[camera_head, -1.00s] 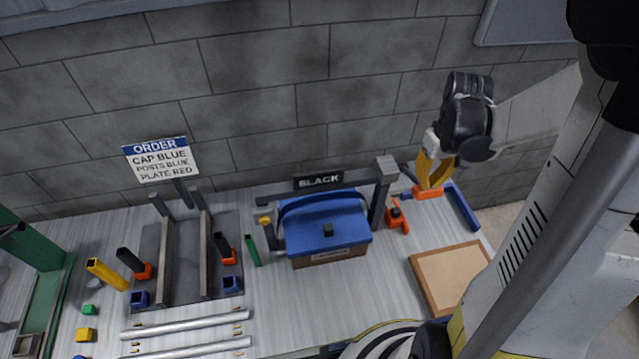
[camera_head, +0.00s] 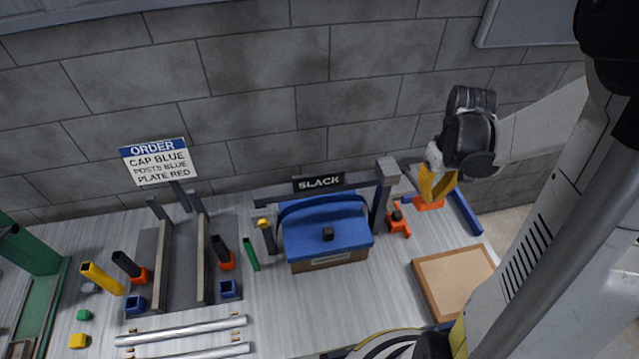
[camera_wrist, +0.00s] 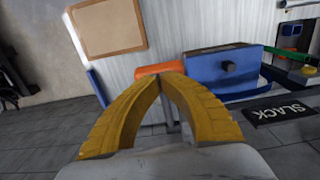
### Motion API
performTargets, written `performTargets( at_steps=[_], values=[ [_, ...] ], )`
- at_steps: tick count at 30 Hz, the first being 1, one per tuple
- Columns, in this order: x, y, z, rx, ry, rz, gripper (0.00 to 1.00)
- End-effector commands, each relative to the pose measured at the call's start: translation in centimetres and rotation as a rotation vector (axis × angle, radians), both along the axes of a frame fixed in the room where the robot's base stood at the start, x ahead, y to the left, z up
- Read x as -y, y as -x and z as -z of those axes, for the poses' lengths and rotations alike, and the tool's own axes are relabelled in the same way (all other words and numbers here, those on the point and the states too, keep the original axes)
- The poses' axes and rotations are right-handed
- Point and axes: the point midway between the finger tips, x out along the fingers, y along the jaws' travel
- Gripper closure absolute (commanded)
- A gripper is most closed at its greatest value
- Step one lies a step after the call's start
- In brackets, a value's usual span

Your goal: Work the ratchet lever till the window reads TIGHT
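The window plate (camera_head: 318,183) on the back of the bench reads SLACK; it also shows in the wrist view (camera_wrist: 282,112). The orange lever handle (camera_head: 429,205) is right of the grey-topped post. My gripper (camera_head: 427,197) is at this handle, its yellow fingers pointing down. In the wrist view my gripper (camera_wrist: 160,76) has its fingertips together, with no clear gap. The orange handle (camera_wrist: 160,68) lies crosswise at the tips and extends past both sides. They look close to it or touching; the exact contact is hidden.
A grey-topped post (camera_head: 386,175) and an orange clamp with a black knob (camera_head: 398,222) stand left of my gripper. A blue-lidded box (camera_head: 325,237) is farther left. A blue bar (camera_head: 466,213) lies to the right, and a tan framed board (camera_head: 455,280) is in front.

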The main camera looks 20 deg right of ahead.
Motion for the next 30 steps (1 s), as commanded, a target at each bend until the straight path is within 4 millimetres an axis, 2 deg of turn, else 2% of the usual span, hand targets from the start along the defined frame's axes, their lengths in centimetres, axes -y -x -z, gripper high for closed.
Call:
performTargets(
  at_steps=[12,23,30],
  values=[
    [0.0,0.8,2.4,0.000,0.000,0.000,1.00],
    [0.0,0.9,2.4,0.000,0.000,0.000,1.00],
    [-0.1,1.0,3.5,0.000,0.000,0.000,1.00]
  ],
)
